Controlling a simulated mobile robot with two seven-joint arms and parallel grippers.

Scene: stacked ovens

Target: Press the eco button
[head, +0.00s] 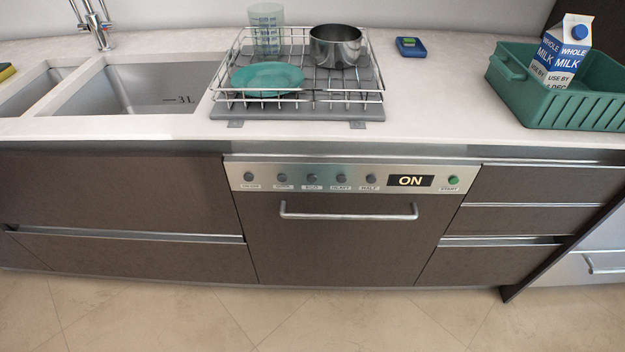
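The eco button (312,178) is a small round grey knob on the silver control panel (411,166) of the dishwasher (340,240). It is the middle one of a row of grey buttons, with a small label reading ECO below it. A black display (411,181) on the panel reads ON. A green START button (453,180) is at the panel's right end. Neither of my grippers shows in the head view.
A bar handle (348,216) sticks out below the panel. The counter (450,100) overhangs above, with a dish rack (225,105), a green crate (540,112) holding a milk carton (563,50), and a sink (135,88). The floor in front is clear.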

